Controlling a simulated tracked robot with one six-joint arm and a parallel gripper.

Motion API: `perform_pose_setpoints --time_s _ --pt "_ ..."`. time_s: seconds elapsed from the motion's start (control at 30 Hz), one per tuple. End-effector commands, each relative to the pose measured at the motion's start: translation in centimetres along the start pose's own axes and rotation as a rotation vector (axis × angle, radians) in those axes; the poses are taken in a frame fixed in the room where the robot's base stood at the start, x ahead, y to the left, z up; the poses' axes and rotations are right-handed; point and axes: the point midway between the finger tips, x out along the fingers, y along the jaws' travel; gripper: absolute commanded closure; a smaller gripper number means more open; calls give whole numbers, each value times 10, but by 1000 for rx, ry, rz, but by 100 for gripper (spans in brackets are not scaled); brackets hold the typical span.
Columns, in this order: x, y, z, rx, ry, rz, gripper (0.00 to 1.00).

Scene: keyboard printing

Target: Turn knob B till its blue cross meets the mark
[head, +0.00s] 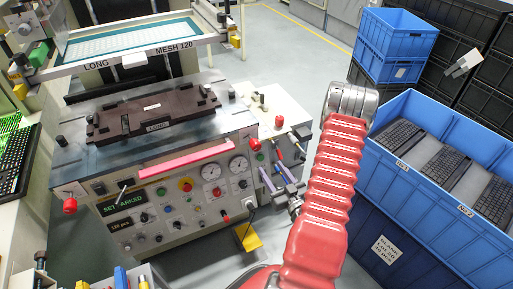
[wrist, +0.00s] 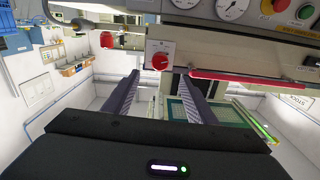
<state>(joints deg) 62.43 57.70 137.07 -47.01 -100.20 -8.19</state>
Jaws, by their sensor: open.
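Several red knobs show on the printing machine. In the wrist view, one red knob (wrist: 160,61) on a small white plate lies ahead, between the lines of my two fingers. Another red knob (wrist: 107,40) is to its left. In the head view, red knobs show at the machine's right corner (head: 255,144) and on the pale side box (head: 279,122). I cannot read which one is B, and no blue cross or mark can be made out. My gripper (head: 269,166) is open and empty beside the machine's right end; its fingers (wrist: 158,73) show in the wrist view, apart from the knob.
The machine's front panel (head: 130,226) carries gauges, buttons and a "SET MARKED" display. A pink-red bar (head: 185,159) runs along its front edge. A yellow pedal (head: 247,238) is on the floor below. Blue crates (head: 430,205) with keyboards stand to the right of my arm.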

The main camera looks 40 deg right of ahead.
Motion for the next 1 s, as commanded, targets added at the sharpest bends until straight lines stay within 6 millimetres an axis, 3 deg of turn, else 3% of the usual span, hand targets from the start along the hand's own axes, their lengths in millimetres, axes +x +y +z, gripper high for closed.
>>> perform_pose_setpoints --time_s 0.47,1.0 --pt "11 0 0 -5 0 -1 49" --pt "88 -1 -1 -6 2 -3 49"
